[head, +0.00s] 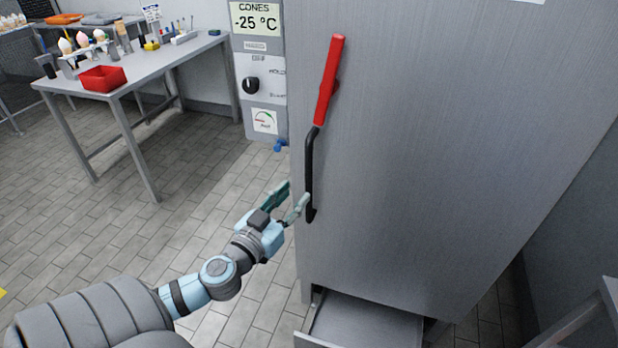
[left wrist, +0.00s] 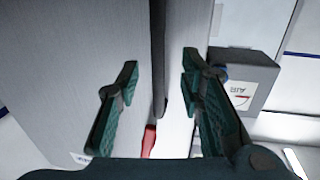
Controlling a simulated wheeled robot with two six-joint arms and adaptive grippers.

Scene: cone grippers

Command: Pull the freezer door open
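The grey freezer door (head: 440,130) fills the middle and right of the head view and looks shut. Its upright handle has a red upper grip (head: 328,80) and a black lower part (head: 310,175). My left gripper (head: 289,196) is open beside the lower end of the black part. In the left wrist view the black handle bar (left wrist: 158,55) shows between the two spread green fingers (left wrist: 160,62), with a gap to each. I cannot tell whether the bar is within the fingers' depth. A bit of red (left wrist: 149,142) shows lower down. My right gripper is out of view.
A drawer (head: 365,325) stands out below the door. A control panel (head: 262,85) with a dial and gauge is left of the door. A steel table (head: 150,65) with a red bin (head: 102,78) and cones stands back left. The tiled floor (head: 190,180) between is clear.

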